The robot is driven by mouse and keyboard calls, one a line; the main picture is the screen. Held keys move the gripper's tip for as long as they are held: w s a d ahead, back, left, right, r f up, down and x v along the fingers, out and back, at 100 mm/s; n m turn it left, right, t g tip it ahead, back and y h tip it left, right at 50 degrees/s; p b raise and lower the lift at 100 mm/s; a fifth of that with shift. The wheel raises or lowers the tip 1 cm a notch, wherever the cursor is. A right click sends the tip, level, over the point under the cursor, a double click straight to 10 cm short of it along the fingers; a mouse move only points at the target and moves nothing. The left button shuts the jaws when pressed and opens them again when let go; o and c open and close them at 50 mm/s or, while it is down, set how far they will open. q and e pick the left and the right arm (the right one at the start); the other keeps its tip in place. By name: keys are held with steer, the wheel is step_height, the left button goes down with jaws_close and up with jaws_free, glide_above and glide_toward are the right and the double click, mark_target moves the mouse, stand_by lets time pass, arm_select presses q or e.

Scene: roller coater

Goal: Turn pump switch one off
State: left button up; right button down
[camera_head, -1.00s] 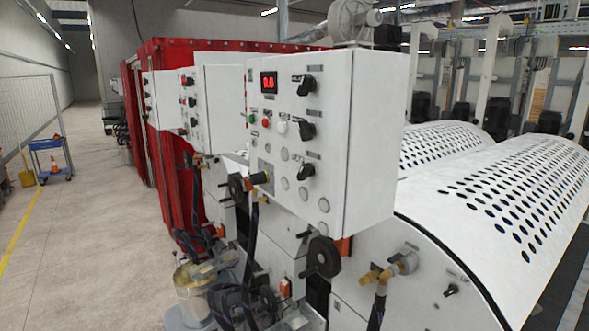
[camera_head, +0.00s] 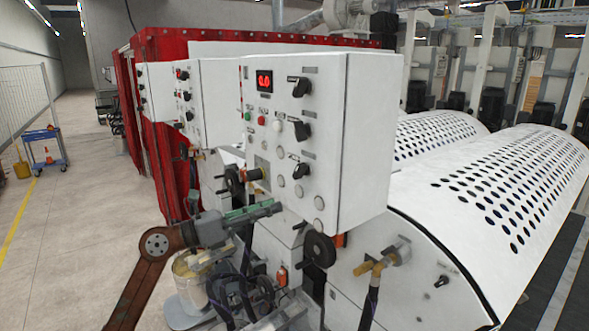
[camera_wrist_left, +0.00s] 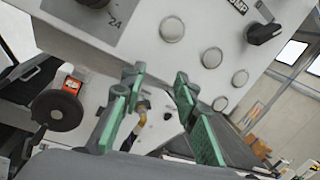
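The white control box (camera_head: 350,150) carries black rotary switches on its front: an upper one (camera_head: 300,87), a middle one (camera_head: 300,129) and a lower one (camera_head: 300,170). I cannot read in the head view which is pump switch one. In the left wrist view a black rotary switch (camera_wrist_left: 264,33) sits at upper right, beside a label (camera_wrist_left: 238,6) that seems to end in "UMP". My left gripper (camera_head: 278,209) is just below the box's lower front. Its green fingers (camera_wrist_left: 160,98) are spread apart and empty, clear of the switches. My right gripper is not in view.
A red display (camera_head: 265,81) and small round buttons share the panel. A round black handwheel (camera_head: 319,250) and a brass hose fitting (camera_head: 375,266) lie below the box. A metal bucket (camera_head: 190,280) stands lower left.

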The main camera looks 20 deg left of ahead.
mark_target(297, 170)
arm_select(q)
steer(key=s+d+r+m+t+y, duration=0.1)
steer(key=s+d+r+m+y, duration=0.25)
steer(key=s+r+m, duration=0.65)
steer(key=w+d+r+n+p, duration=0.1)
steer(key=w+d+r+p, duration=0.1)
steer(key=w+d+r+n+p, duration=0.1)
steer(key=d, duration=0.1)
steer(key=shift+d+r+n, duration=0.1)
steer(key=shift+n, duration=0.2)
steer(key=shift+w+d, duration=0.35)
steer(key=shift+w, duration=0.25)
steer(key=shift+c, duration=0.3)
steer(key=c, duration=0.5)
jaws_close()
